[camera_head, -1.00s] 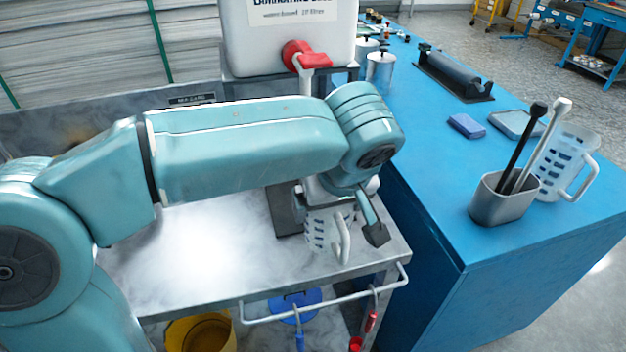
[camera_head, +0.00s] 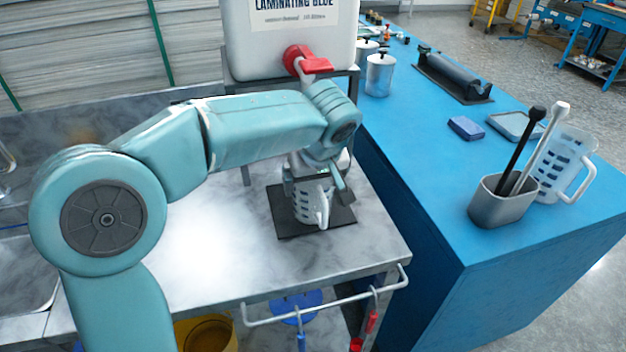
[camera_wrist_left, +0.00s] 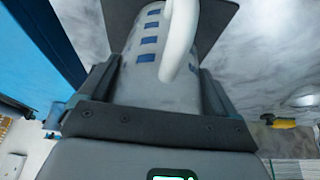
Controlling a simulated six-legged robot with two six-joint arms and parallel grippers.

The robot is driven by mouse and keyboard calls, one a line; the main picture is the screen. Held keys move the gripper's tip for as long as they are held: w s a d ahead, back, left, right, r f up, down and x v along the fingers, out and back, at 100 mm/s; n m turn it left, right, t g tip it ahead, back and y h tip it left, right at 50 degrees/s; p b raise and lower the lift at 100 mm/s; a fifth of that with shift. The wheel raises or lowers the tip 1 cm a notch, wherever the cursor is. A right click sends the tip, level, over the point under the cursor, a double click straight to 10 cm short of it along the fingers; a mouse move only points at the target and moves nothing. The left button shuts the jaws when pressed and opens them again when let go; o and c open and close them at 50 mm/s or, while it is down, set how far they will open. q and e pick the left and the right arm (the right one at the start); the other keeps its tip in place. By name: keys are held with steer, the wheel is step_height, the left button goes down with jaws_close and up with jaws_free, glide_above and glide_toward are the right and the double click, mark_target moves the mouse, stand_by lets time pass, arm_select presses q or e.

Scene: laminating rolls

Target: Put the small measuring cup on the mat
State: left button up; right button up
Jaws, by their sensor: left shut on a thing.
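The small measuring cup (camera_head: 311,206) is translucent white with blue marks and a white handle. My left gripper (camera_head: 315,180) is shut on it and holds it upright over the dark mat (camera_head: 341,218) on the grey metal bench. Whether the cup's base touches the mat I cannot tell. In the left wrist view the cup (camera_wrist_left: 155,70) sits between the two dark fingers of the left gripper (camera_wrist_left: 160,95), with the mat (camera_wrist_left: 222,12) beyond it. My right gripper is not in view.
A white glue container (camera_head: 290,40) with a red tap (camera_head: 304,60) stands behind the arm. On the blue table (camera_head: 425,165) are a metal holder (camera_head: 502,202) with stirrers, a larger measuring jug (camera_head: 565,165) and a roller (camera_head: 455,72). The bench left of the mat is clear.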

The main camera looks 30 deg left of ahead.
arm_select(q)
steer(key=shift+f, duration=0.1)
steer(key=o, duration=0.8)
steer(key=shift+r, duration=0.35)
steer(key=p+v, duration=0.2)
steer(key=v, duration=0.9)
steer(key=shift+s+d+r, duration=0.1)
steer(key=shift+r, duration=0.2)
steer(key=shift+s+f, duration=0.1)
